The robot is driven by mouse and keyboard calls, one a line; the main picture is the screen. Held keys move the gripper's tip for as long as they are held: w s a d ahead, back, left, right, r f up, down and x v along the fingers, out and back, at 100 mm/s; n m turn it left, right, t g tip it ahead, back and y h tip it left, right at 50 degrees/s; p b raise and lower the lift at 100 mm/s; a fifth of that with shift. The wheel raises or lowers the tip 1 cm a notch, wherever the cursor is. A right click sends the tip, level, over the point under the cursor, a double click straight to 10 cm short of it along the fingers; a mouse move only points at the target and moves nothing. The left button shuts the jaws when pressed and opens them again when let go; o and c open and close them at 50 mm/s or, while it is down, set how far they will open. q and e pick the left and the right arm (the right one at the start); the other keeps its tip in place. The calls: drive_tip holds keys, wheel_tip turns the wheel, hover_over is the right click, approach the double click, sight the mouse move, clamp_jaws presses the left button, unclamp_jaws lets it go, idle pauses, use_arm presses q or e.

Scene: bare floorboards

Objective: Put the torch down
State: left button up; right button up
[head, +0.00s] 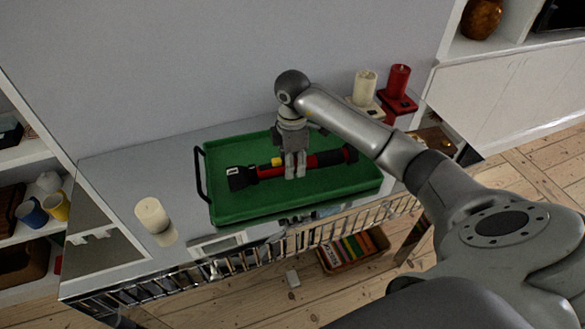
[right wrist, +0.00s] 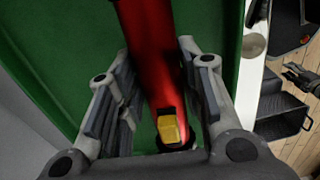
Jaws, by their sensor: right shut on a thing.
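The torch (head: 270,172) is red with a black head at the left and a yellow switch. It lies lengthwise over the green tray (head: 228,213), inside its rim; I cannot tell whether it touches the tray floor. My right gripper (head: 295,172) points down from above and is shut on the torch around its middle. In the right wrist view the torch's red body (right wrist: 150,60) passes between the fingers (right wrist: 158,105), with the yellow switch close to the palm. The fingers hide part of the body. I do not make out my left gripper.
The tray stands on a mirrored console table (head: 120,180). A cream candle (head: 152,215) stands left of the tray. A box of books (head: 352,250) is below the table.

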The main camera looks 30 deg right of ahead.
wheel_tip(320, 180, down, 2)
drive_tip(key=shift+s+f, duration=0.1)
drive_tip(key=shift+f, duration=0.2)
drive_tip(key=shift+f, duration=0.15)
drive_tip(key=o, duration=1.2)
